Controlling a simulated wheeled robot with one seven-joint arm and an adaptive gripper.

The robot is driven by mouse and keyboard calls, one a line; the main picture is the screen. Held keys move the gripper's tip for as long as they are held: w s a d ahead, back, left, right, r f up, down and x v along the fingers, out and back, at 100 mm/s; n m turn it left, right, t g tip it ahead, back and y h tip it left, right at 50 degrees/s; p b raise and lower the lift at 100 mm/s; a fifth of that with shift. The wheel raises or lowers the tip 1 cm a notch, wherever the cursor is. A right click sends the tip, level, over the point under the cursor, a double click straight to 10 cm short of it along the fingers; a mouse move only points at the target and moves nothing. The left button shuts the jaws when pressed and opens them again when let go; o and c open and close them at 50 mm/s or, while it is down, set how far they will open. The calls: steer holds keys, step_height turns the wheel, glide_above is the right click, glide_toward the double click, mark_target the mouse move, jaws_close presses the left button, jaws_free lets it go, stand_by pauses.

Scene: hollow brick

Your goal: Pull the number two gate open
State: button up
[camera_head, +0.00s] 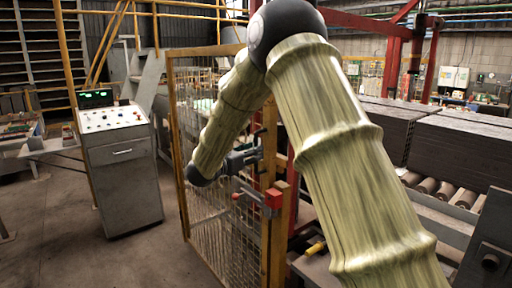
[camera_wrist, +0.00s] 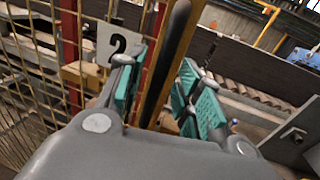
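The gate is a wire-mesh panel in a yellow frame (camera_head: 218,232), left of centre in the head view. Its mesh also fills the left of the wrist view (camera_wrist: 35,75). A white plate with a black "2" (camera_wrist: 118,44) is on it, beside my left finger. My gripper (camera_head: 258,156) is at the gate's right edge, above a red block (camera_head: 273,198). In the wrist view my gripper (camera_wrist: 162,92) has its teal pads apart, one on each side of a dark upright bar (camera_wrist: 174,45). I cannot tell whether either pad touches the bar. My arm hides part of the gate.
A grey control cabinet (camera_head: 126,185) stands left of the gate, with open floor (camera_head: 50,225) around it. A roller conveyor (camera_head: 437,189) with stacked dark slabs (camera_head: 460,145) is on the right. Steel stairs (camera_head: 146,75) are behind the cabinet.

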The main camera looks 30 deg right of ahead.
steer(key=shift+x, duration=1.05)
steer(key=shift+c, duration=0.3)
jaws_close()
